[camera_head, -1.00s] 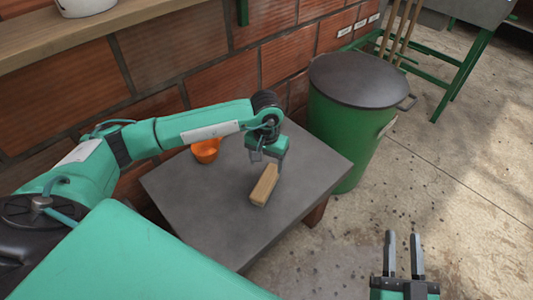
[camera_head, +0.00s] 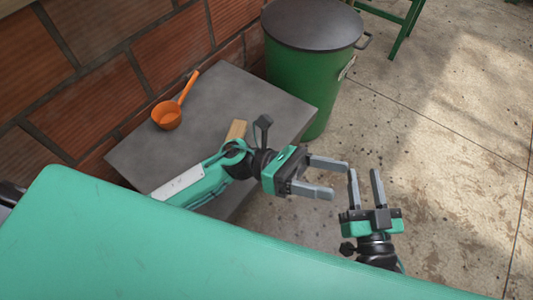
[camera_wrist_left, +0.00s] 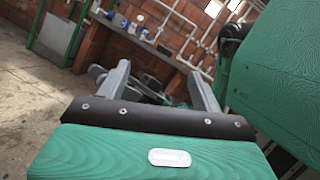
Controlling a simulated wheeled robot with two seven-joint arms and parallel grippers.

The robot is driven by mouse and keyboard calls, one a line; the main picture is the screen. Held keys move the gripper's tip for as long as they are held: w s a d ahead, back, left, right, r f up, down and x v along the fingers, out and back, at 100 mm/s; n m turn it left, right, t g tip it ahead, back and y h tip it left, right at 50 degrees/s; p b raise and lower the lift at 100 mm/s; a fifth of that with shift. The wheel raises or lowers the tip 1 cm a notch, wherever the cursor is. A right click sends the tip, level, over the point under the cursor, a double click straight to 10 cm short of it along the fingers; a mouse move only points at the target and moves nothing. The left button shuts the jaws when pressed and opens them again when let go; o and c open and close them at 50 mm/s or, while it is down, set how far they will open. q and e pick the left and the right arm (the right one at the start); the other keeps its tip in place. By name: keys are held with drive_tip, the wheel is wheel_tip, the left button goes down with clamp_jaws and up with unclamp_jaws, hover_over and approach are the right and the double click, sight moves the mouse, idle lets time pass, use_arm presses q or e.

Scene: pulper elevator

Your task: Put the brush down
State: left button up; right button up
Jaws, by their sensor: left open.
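The brush (camera_head: 237,129), a light wooden block, lies on the grey table (camera_head: 205,100). My left arm hides part of it in the head view, and its bristles do not show. My left gripper (camera_head: 320,178) is open and empty, to the right of the brush and past the table's front right edge. It also shows open in the left wrist view (camera_wrist_left: 160,88). My right gripper (camera_head: 365,188) is open and empty above the floor, close to the left gripper's fingertips.
An orange scoop (camera_head: 167,115) lies on the table's left part. A green bin (camera_head: 304,82) with a dark lid stands behind the table's right corner. A brick wall (camera_head: 110,92) runs along the back. The concrete floor (camera_head: 445,130) at the right is clear.

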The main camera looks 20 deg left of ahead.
use_arm(q)
drive_tip(key=w+a+r+n+t+y, duration=0.1)
drive_tip(key=w+a+n+t+y, duration=0.15)
drive_tip(key=n+t, duration=1)
drive_tip(key=w+a+r+n+t+y, duration=0.3)
drive_tip(key=n+t, duration=0.5)
drive_tip(key=n, duration=0.9)
drive_tip(key=s+a+f+n+y, duration=0.1)
drive_tip(key=a+f+n+y, duration=0.2)
drive_tip(key=n, duration=0.6)
drive_tip(key=a+f+n+t+y, duration=0.1)
drive_tip(key=a+f+n+y, duration=0.2)
drive_tip(key=f+n+y, duration=0.3)
drive_tip(key=n, duration=0.4)
drive_tip(key=shift+s+a, duration=0.35)
drive_tip(key=shift+s, duration=0.05)
drive_tip(key=shift+f, duration=0.1)
